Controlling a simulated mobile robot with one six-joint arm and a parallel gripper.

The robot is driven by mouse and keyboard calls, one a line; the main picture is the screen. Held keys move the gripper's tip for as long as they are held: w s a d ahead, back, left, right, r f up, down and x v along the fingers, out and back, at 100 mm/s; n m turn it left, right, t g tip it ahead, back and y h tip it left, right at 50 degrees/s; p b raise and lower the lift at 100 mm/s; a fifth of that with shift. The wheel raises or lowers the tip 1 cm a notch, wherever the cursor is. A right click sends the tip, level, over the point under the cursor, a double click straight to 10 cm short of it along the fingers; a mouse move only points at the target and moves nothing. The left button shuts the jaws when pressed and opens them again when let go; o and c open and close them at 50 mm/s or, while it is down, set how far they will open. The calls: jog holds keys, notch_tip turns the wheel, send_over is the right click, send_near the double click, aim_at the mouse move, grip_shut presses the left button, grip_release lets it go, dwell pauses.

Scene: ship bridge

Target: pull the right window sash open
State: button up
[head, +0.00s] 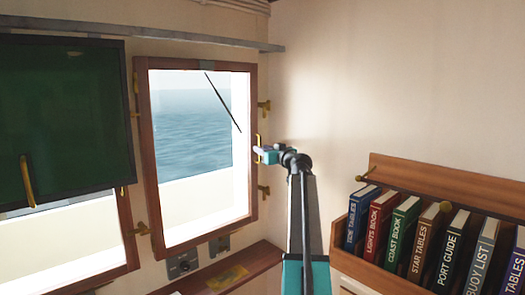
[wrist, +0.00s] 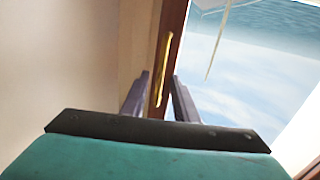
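The right window sash has a brown wooden frame (head: 149,150) around a pane with sea behind it. It also shows in the wrist view (wrist: 179,20). I cannot tell whether it stands ajar. A brass handle (head: 257,140) is on its right side, upright and slim; it also shows in the wrist view (wrist: 165,58). My gripper (head: 262,154) is at the handle's lower part in the head view. In the wrist view my gripper (wrist: 161,76) is open, with the handle's lower end showing between its fingertips. Contact cannot be made out.
Brass fittings (head: 264,106) sit on the wall right of the sash. A dark green panel (head: 65,115) with a brass handle covers much of the left window. A wooden rack (head: 440,183) with several books is at the right. A narrow ledge (head: 240,268) runs below the window.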

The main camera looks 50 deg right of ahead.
grip_shut()
dwell(1.2)
jog(key=shift+s+a, duration=0.15)
